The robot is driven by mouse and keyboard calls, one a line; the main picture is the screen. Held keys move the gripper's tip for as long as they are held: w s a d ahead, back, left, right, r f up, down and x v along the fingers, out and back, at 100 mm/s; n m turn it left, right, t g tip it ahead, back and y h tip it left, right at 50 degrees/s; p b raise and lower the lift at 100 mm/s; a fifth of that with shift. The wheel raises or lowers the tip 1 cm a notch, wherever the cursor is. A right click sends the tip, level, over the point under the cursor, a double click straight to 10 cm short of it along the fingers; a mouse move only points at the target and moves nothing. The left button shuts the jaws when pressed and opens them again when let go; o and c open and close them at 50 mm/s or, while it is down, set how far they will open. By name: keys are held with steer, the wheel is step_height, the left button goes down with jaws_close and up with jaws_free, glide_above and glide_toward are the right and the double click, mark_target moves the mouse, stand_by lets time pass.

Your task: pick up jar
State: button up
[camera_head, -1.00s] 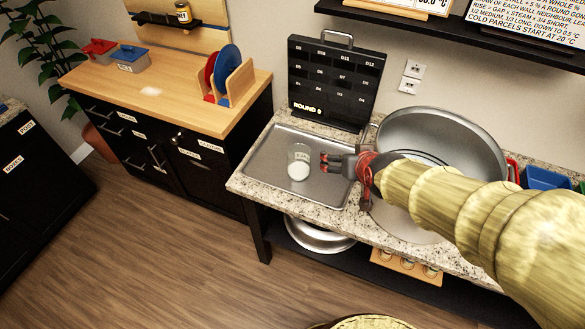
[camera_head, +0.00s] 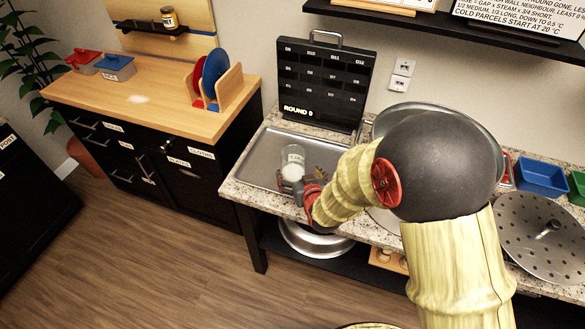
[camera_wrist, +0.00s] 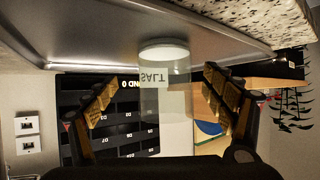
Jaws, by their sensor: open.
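The jar (camera_head: 292,158) is clear, with white contents at its bottom, and stands in the shallow metal tray (camera_head: 257,172) on the granite counter. In the wrist view, which looks upside down, the jar (camera_wrist: 164,105) bears a SALT label. My gripper (camera_head: 296,183) is at the jar's near side in the head view. In the wrist view my gripper (camera_wrist: 160,100) is open, with one finger on each side of the jar. Gaps show between the jar and both fingers. My gripper hides the jar's lower part in the head view.
A black panel (camera_head: 325,85) marked ROUND stands behind the tray. A large metal pot (camera_head: 440,106) is to the right, partly hidden by my arm. A perforated lid (camera_head: 525,225) and a blue bin (camera_head: 541,177) lie further right. Another small jar (camera_head: 169,18) is on the wall shelf.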

steer(key=x, duration=0.2)
steer(key=b+x, duration=0.1)
steer(key=x, duration=0.1)
steer(key=shift+w+a, duration=0.2)
steer(key=shift+a, duration=0.2)
steer(key=shift+w+a+f+b, duration=0.1)
steer(key=shift+w+b, duration=0.25)
steer(key=shift+w, duration=0.1)
steer(key=c, duration=0.3)
steer(key=c, duration=1.2)
